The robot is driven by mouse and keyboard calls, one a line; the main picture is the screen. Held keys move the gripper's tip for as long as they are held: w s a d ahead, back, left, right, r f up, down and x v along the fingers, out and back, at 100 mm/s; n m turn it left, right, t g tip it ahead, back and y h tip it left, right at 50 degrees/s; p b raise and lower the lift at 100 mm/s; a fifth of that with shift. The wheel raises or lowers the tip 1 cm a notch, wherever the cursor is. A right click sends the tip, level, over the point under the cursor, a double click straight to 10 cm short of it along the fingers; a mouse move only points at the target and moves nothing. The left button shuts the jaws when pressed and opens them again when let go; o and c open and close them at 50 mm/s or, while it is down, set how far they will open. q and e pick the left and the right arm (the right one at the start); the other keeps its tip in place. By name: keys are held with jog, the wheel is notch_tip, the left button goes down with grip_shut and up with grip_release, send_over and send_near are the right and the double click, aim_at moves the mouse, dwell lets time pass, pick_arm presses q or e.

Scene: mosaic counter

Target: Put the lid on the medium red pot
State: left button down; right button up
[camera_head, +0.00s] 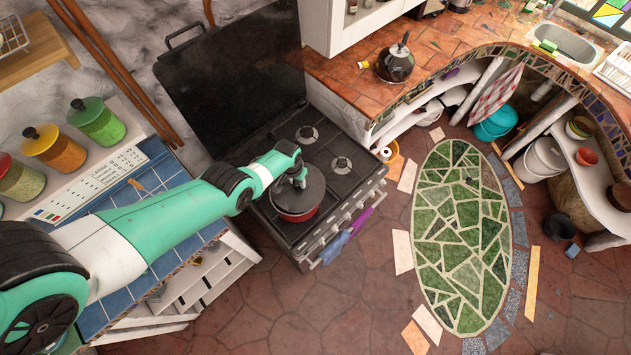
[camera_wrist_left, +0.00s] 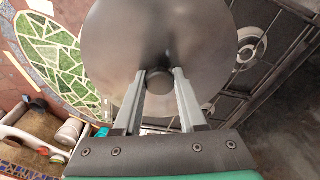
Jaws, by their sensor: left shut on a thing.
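The red pot (camera_head: 297,215) stands on the front left part of the black stove. Its grey lid (camera_head: 308,194) is over the pot's top; I cannot tell from the head view whether it is fully seated or slightly above the rim. My left gripper (camera_head: 299,180) is above the lid, shut on its knob. In the left wrist view the two fingers (camera_wrist_left: 158,88) close around the dark knob, and the round metal lid (camera_wrist_left: 150,35) fills the upper middle. The pot is hidden behind the lid there. My right gripper is not in view.
The stove (camera_head: 335,140) has free burners behind and to the right of the pot. Its raised black glass cover (camera_head: 235,85) stands at the back. Spice jars (camera_head: 95,121) sit on the left shelf. A black kettle (camera_head: 395,64) stands on the tiled counter.

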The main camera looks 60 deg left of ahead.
aim_at(294, 187)
pick_arm(q)
jog(key=shift+s+a+n, duration=0.15)
jog(key=shift+s+a, duration=0.1)
jog(key=shift+a, duration=0.25)
jog(key=shift+s+a+n, duration=0.15)
jog(key=shift+s+a, duration=0.1)
jog(key=shift+a, duration=0.2)
notch_tip(294, 187, down, 6)
jog(key=b, duration=0.6)
jog(key=shift+w+d+r, duration=0.1)
jog(key=shift+f+b, duration=0.35)
jog(key=shift+f, duration=0.05)
jog(key=shift+f, duration=0.1)
dwell(0.4)
grip_release()
dwell(0.6)
